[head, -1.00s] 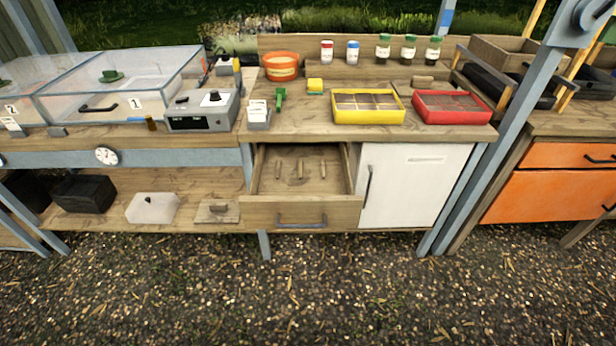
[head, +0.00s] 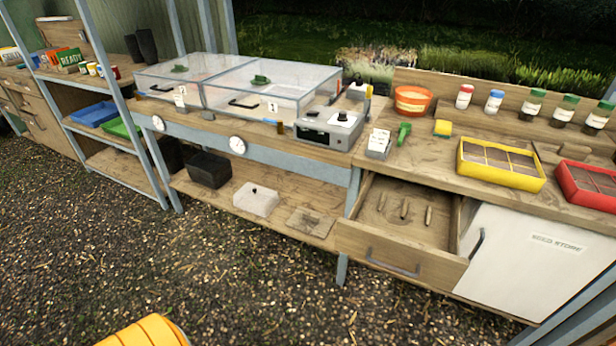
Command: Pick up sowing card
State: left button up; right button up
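White cards (head: 380,137) stand in a small grey holder (head: 377,153) on the wooden bench, between the grey control box and a green hand tool. The print on them is too small to read, so I cannot tell which is the sowing card. Neither of my grippers is in view, and nothing is seen touching the cards.
The grey control box (head: 328,130) and clear lidded propagators (head: 262,85) are left of the holder. The green tool (head: 403,133), yellow tray (head: 500,165) and red tray (head: 588,186) are to its right. An open drawer (head: 400,250) juts out below. Gravel in front is mostly clear.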

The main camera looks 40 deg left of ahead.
aim_at(178, 101)
jog(key=u, duration=2.15)
